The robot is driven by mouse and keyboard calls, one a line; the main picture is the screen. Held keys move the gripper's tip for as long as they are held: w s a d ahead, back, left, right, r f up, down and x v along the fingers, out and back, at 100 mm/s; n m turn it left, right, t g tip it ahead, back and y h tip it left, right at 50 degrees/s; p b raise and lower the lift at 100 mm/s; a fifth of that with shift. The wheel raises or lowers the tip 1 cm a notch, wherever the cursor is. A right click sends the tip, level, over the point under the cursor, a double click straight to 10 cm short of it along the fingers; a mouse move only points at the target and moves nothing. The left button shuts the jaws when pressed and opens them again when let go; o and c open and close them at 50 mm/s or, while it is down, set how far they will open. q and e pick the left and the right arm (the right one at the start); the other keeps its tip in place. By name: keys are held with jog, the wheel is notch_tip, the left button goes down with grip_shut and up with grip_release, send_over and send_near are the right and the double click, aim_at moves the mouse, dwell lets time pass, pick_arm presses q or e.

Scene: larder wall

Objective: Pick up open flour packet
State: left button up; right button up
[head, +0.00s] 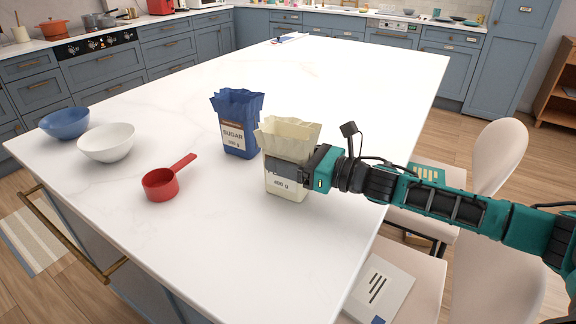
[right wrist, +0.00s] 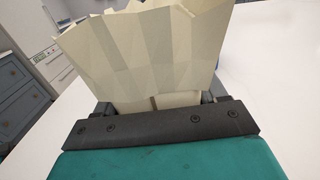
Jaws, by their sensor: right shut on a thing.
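The open flour packet (head: 287,142) is cream-coloured with a jagged open top, and stands upright at the right part of the white island top. My right gripper (head: 300,172) reaches in from the right and is shut on the packet at mid-height. In the right wrist view the packet (right wrist: 150,50) fills the space beyond the gripper (right wrist: 155,104). I cannot tell whether the packet's base touches the top. My left gripper is not in view.
A blue sugar packet (head: 238,125) stands close behind and left of the flour. A red measuring cup (head: 160,185), a white bowl (head: 106,143) and a blue bowl (head: 65,123) are further left. Chairs (head: 500,160) stand at the right.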

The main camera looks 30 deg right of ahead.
jog(key=c, duration=0.6)
jog(key=shift+c, duration=0.5)
jog(key=shift+r, duration=0.1)
